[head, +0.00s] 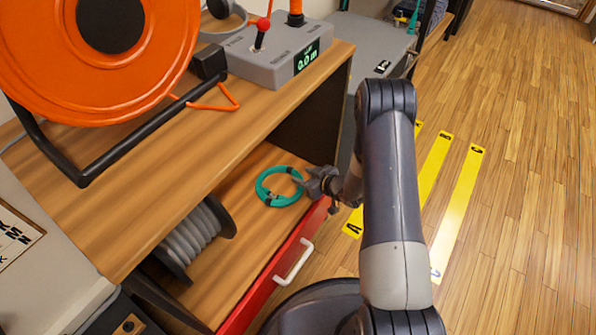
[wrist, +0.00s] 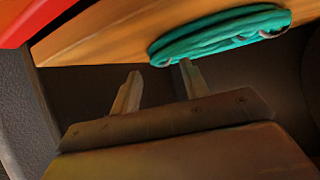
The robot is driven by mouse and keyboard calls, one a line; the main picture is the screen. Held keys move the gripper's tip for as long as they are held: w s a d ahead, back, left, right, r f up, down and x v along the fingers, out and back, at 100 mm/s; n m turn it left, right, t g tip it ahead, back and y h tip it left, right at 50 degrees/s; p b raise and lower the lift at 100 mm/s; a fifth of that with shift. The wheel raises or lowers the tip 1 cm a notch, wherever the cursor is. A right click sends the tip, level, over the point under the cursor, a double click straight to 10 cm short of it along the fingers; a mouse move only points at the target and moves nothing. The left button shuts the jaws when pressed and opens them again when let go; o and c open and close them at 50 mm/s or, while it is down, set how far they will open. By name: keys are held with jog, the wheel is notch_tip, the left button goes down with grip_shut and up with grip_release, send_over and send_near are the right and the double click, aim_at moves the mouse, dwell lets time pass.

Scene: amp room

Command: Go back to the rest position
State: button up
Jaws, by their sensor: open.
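My gripper (head: 318,180) is at the right end of the lower wooden shelf, beside a coiled teal cable (head: 279,187). In the wrist view my gripper (wrist: 160,85) has its two fingers apart with nothing between them. The teal coil (wrist: 220,36) lies just beyond the fingertips in that view; one fingertip comes close to it, and I cannot tell whether they touch. My arm reaches across from the right of the head view.
A red drawer front with a white handle (head: 293,261) is below the shelf. A grey cable spool (head: 190,240) stands on the shelf. Above are an orange reel (head: 150,60) and a grey control box (head: 275,58). Yellow strips (head: 458,210) mark open wooden floor.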

aim_at(297, 175)
jog(key=p+v, duration=0.1)
jog(key=v, duration=0.5)
jog(key=shift+s+d+r, duration=0.1)
jog(key=shift+s+d, duration=0.15)
jog(key=shift+s, duration=0.05)
jog(key=b+x, duration=0.4)
jog(key=x, duration=0.7)
jog(key=shift+w+a, duration=0.1)
jog(key=shift+a, duration=0.05)
notch_tip(297, 175, up, 6)
jog(key=p, duration=0.2)
jog(key=shift+p, duration=0.4)
jog(key=shift+r, duration=0.7)
